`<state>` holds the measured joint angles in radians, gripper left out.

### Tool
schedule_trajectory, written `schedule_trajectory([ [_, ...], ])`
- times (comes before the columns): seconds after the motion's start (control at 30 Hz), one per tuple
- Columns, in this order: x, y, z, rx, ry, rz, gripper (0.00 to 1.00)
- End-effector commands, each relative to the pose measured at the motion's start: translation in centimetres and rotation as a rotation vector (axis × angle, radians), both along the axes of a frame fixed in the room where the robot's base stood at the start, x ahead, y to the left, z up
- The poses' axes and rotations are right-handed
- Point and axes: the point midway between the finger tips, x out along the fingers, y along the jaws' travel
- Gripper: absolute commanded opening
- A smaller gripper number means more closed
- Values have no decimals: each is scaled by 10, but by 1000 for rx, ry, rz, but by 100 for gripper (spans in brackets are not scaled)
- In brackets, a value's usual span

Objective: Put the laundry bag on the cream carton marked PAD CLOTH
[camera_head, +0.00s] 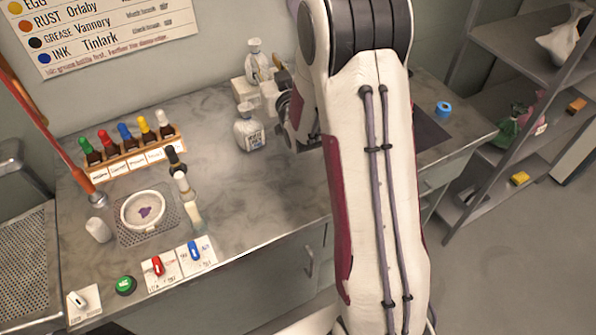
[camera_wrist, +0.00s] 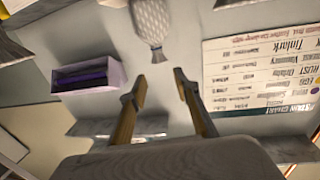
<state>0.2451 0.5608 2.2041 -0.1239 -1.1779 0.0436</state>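My gripper (camera_wrist: 160,84) is open in the wrist view, its two fingers apart with nothing between them. A pale grey, patterned bag (camera_wrist: 152,20) with a gathered neck shows just beyond the fingertips at the top; it does not touch them. I cannot read PAD CLOTH on any carton or tell which bag is the laundry bag.
The counter (camera_head: 265,190) is clear in front of the bags. A rack of coloured bottles (camera_head: 130,155), a round dish (camera_head: 144,211) and switches stand at left. Shelves (camera_head: 510,45) at right hold a white bag (camera_head: 562,38) and a green bag (camera_head: 507,128). A lilac box (camera_wrist: 88,78) shows in the wrist view.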

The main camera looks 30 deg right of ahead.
Motion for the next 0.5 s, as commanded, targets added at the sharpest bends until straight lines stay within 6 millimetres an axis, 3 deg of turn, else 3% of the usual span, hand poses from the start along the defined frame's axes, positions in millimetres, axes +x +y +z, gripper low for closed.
schedule_trajectory([
  [0.27, -12, 13, 22, 2, 90, 4, 31],
  [0.5, -36, 29, 39, 8, 210, 9, 31],
])
